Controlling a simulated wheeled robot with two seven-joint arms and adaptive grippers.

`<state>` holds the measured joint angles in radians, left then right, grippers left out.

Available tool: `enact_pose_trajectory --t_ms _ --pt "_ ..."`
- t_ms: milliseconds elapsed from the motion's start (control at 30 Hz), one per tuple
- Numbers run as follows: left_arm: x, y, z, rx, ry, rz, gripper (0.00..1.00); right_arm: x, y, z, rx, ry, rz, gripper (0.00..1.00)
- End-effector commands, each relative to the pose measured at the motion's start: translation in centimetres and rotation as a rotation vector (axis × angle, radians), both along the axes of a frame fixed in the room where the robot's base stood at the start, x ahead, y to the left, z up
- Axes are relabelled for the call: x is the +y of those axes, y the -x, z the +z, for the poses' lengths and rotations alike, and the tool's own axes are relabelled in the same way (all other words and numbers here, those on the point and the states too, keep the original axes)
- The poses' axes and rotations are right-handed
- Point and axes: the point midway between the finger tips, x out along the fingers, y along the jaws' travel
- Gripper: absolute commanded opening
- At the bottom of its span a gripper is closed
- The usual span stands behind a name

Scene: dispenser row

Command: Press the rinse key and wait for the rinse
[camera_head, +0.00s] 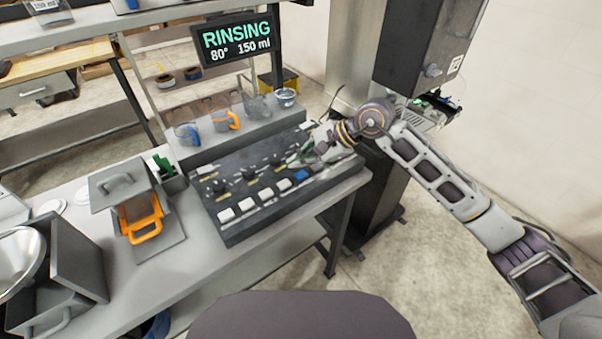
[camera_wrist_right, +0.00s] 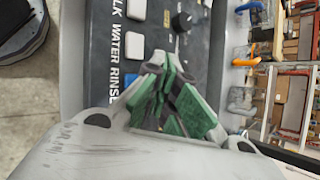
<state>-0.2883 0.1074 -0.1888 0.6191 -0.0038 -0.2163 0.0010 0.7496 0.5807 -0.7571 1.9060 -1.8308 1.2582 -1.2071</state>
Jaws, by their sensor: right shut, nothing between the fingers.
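The black control panel (camera_head: 230,222) lies on the bench with a front row of white keys and a blue key (camera_head: 300,175) at its right end. In the right wrist view, the printed labels on the panel (camera_wrist_right: 105,45) read WATER and RINSE, with part of another above. My right gripper (camera_head: 302,158) is shut and empty, low over the panel's right end, just behind the blue key. Its green-padded fingers (camera_wrist_right: 172,97) hide part of the panel near the RINSE label. I cannot tell whether they touch anything. The display (camera_head: 237,40) reads RINSING, 80°, 150 ml. My left gripper is out of view.
Several cups, including an orange-handled one (camera_head: 226,121), stand on the raised shelf behind the panel. A dark dispenser (camera_head: 425,45) stands at the back right. Floor is open at the right.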

Motion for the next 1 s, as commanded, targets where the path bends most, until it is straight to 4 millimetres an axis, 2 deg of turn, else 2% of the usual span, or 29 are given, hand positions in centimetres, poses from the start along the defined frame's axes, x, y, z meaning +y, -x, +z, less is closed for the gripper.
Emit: enact_pose_trajectory --t_ms 500,733,1000 --pt "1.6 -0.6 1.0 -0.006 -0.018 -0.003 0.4 0.0 0.0 3.1 0.0 0.0 0.0 0.0" --pt "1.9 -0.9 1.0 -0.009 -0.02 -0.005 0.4 0.0 0.0 3.3 0.001 0.0 -0.001 0.0" --pt "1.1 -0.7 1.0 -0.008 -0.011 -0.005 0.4 0.0 0.0 3.3 0.001 0.0 -0.001 0.0"
